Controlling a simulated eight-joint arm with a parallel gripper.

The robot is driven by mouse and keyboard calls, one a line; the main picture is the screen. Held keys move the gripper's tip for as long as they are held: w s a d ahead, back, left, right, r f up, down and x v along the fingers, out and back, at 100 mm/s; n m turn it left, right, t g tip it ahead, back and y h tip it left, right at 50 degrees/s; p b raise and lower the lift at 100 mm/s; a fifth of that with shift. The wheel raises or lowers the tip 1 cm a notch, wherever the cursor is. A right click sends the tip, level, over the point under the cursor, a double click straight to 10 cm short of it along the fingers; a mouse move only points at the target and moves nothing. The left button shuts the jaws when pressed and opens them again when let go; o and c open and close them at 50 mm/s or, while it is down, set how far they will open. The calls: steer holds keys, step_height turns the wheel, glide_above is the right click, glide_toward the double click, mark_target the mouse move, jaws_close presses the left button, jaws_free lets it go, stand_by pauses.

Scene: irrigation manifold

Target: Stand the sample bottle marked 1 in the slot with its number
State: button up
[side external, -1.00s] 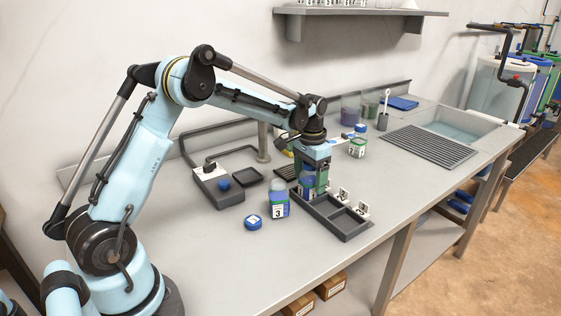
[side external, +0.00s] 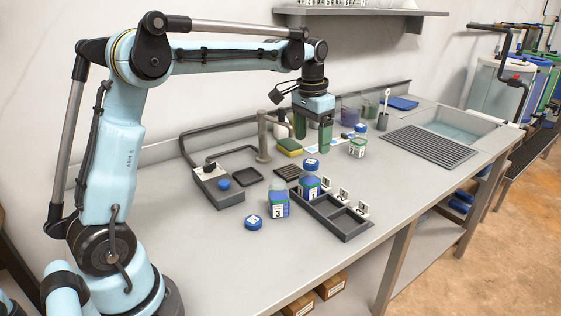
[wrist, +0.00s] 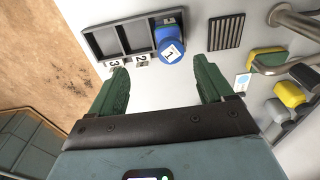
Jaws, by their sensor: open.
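The sample bottle marked 1 (side external: 309,187) stands upright in the compartment at the left end of the dark grey rack (side external: 345,232). Its blue cap, with a white label reading 1, shows in the wrist view (wrist: 172,45). The rack's other two compartments, with number plates 2 (wrist: 141,58) and 3 (wrist: 114,64), are empty. The plate at the bottle's own compartment is not readable in the wrist view. My gripper (side external: 311,143) is open and empty, above the bottle and clear of it. Both green fingers show apart in the wrist view (wrist: 161,72).
The bottle marked 3 (side external: 278,203) and a loose blue cap (side external: 253,222) stand left of the rack. Another bottle (side external: 357,148) is behind it. A yellow-green sponge (side external: 290,147) and tap (side external: 263,137) are at the back. The front left bench is clear.

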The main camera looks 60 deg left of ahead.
steer(key=s+d+f+t, duration=0.1)
steer(key=s+d+t, duration=0.2)
steer(key=s+d, duration=0.2)
steer(key=s+d+f+t, duration=0.2)
steer(key=s+d, duration=0.3)
steer(key=s, duration=0.7)
steer(key=shift+s+f+t, duration=0.25)
steer(key=shift+f+t, duration=0.05)
steer(key=shift+t, duration=0.4)
steer(key=o, duration=0.4)
steer(key=shift+a+r, duration=0.1)
steer(key=shift+r, duration=0.05)
steer(key=a+r+n+g+y, duration=0.25)
steer(key=a+r+n, duration=0.35)
steer(key=r+n, duration=0.85)
steer(key=shift+w+a+f+n+g+h, duration=0.1)
steer(key=shift+w+a+f+n, duration=0.4)
steer(key=shift+f, duration=1.65)
steer(key=shift+w+a+f+n+g+h, duration=0.15)
steer(key=shift+w+f+n, duration=0.6)
steer(key=shift+f, duration=1.35)
steer(key=shift+w+a+f+n+g, duration=0.1)
steer(key=shift+w+a+f+n, duration=0.35)
steer(key=shift+f, duration=1.7)
